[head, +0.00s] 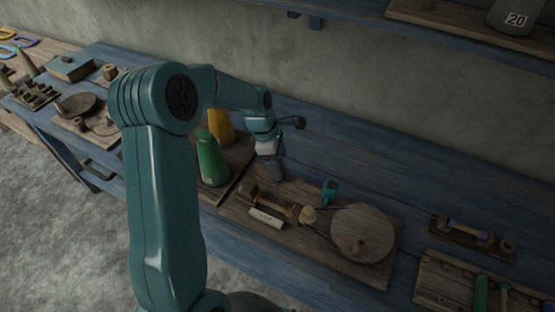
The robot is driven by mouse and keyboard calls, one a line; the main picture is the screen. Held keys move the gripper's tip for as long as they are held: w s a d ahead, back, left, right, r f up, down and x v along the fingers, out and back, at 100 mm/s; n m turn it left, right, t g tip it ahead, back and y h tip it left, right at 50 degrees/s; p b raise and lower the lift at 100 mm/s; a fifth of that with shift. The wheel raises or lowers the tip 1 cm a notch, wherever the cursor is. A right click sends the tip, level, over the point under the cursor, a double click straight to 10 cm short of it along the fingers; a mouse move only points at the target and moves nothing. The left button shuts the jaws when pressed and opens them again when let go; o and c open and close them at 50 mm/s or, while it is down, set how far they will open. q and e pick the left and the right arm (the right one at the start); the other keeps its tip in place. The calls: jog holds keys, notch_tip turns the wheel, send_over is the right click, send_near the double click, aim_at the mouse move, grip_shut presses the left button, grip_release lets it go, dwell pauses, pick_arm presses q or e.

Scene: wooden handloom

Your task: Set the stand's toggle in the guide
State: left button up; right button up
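My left gripper (278,172) points down over the back edge of a wooden board (235,209) on the blue bench. Its fingers are small and dark, and I cannot tell whether they are apart or hold anything. Just in front of it on the board is a small wooden holder (272,198) with an orange part, and a pale labelled block (267,217). To their right are a small wooden knob (308,214), a teal piece (330,190) and a round wooden disc (362,228) with a knob. I cannot make out which part is the toggle or the guide. My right gripper is out of view.
A green bottle-shaped cone (210,160) and a yellow one (221,125) stand left of the gripper. A rack with a purple-banded spool (467,230) and a tool tray (440,282) lie at the right. The blue bench (390,170) behind the disc is clear.

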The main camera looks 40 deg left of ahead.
pick_arm(q)
jog(key=v, duration=1.6)
jog(key=shift+r, duration=0.2)
jog(key=shift+d, duration=0.1)
jog(key=shift+s+f, duration=0.1)
jog(key=shift+s, duration=0.05)
